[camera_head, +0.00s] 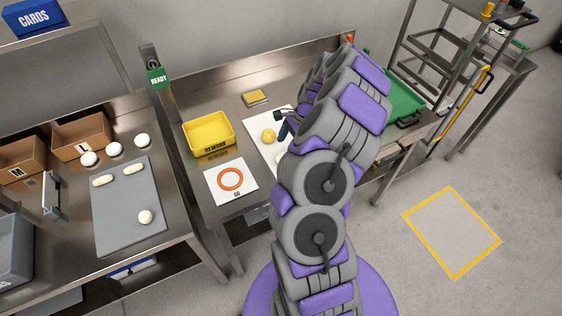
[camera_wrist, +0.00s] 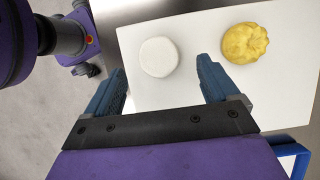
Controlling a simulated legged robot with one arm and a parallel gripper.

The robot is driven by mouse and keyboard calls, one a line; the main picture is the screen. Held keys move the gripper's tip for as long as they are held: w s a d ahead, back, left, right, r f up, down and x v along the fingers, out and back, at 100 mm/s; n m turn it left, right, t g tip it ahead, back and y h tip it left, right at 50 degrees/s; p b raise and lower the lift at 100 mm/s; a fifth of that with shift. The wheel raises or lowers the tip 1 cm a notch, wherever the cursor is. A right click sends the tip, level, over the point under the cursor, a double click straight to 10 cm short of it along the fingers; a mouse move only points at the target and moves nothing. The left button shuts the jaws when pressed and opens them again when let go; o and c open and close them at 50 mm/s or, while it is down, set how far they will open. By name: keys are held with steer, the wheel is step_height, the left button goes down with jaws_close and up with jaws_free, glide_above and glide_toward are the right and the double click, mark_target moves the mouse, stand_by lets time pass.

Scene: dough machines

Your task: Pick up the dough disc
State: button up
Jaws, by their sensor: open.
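A flat, round white dough disc (camera_wrist: 159,57) lies on the white sheet (camera_wrist: 190,92) in the wrist view. My gripper (camera_wrist: 160,67) is open and empty. In the wrist view its blue fingers appear on either side of the disc's lower part, with the disc in line with the gap. I cannot tell how high the fingers are above it. In the head view my arm hides most of the disc and the gripper.
A yellow REWORK bin (camera_head: 208,132) and a card with an orange ring (camera_head: 231,180) stand left of the sheet. A yellow sponge-like block (camera_head: 255,97) lies behind. A green tray (camera_head: 402,103) is to the right. The left table holds a grey board (camera_head: 127,215) with dough pieces.

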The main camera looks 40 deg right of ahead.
steer(key=d+f, duration=0.2)
steer(key=shift+f+b, duration=0.3)
steer(key=shift+b, duration=0.05)
steer(key=shift+x, duration=0.8)
steer(key=a, duration=0.5)
steer(key=shift+a+f+b, duration=0.1)
steer(key=shift+a+b, duration=0.1)
steer(key=shift+b, duration=0.15)
steer(key=d, duration=0.4)
steer(key=shift+f, duration=0.4)
steer(key=c, duration=0.5)
steer(key=shift+s+a, duration=0.1)
steer(key=shift+c, duration=0.9)
steer(key=shift+a+r, duration=0.2)
steer(key=shift+a, duration=0.85)
steer(key=c, duration=0.5)
